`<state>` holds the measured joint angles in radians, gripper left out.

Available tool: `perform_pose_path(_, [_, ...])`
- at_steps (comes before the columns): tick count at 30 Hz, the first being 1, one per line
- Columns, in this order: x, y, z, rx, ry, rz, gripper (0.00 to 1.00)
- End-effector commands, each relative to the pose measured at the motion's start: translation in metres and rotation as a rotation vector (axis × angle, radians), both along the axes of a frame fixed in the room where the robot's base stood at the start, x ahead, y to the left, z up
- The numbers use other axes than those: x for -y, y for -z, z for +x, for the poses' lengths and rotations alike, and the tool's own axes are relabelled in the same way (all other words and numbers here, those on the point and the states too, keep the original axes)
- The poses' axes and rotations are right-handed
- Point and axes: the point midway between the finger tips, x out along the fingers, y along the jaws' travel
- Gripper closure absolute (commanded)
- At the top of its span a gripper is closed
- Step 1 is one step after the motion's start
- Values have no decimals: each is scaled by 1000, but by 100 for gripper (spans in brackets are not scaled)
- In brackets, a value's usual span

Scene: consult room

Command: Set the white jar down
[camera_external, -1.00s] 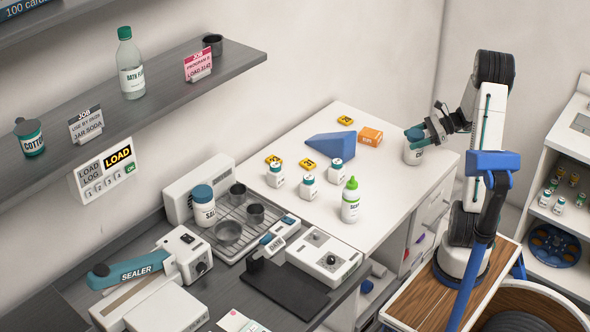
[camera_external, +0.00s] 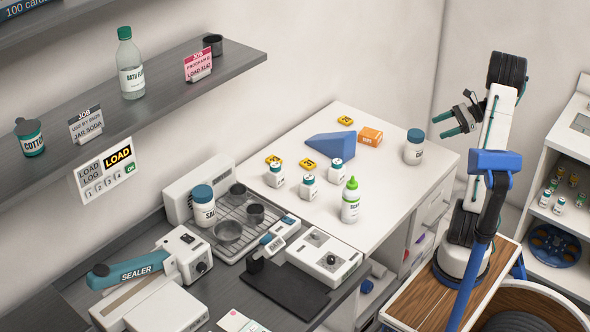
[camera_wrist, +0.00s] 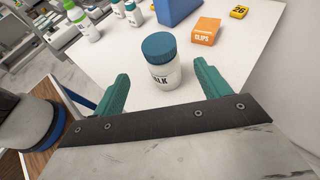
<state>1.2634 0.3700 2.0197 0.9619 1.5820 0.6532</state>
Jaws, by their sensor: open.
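The white jar (camera_external: 413,152) with a teal lid stands upright on the white counter near its right back part. It also shows in the wrist view (camera_wrist: 165,76), where part of its label is readable, ending in "LK". My gripper (camera_external: 449,124) is open and empty, above and to the right of the jar in the external view, clear of it. In the wrist view the green fingertips (camera_wrist: 160,92) are spread to either side of the jar's image, with the jar beyond them.
An orange clips box (camera_external: 370,136) and a blue wedge (camera_external: 330,146) stand left of the jar. Several small white bottles (camera_external: 308,187) and a green-capped bottle (camera_external: 350,200) stand further left. The counter (camera_external: 395,190) in front of the jar is bare.

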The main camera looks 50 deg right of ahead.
Motion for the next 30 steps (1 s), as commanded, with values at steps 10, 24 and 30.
perform_pose_path(10, [-74,-29,20,-8,-263,-186,24])
perform_pose_path(24, [-314,-65,-37,239,-1338,-967,24])
perform_pose_path(30, [-350,-62,-82,445,-1721,-1271,24])
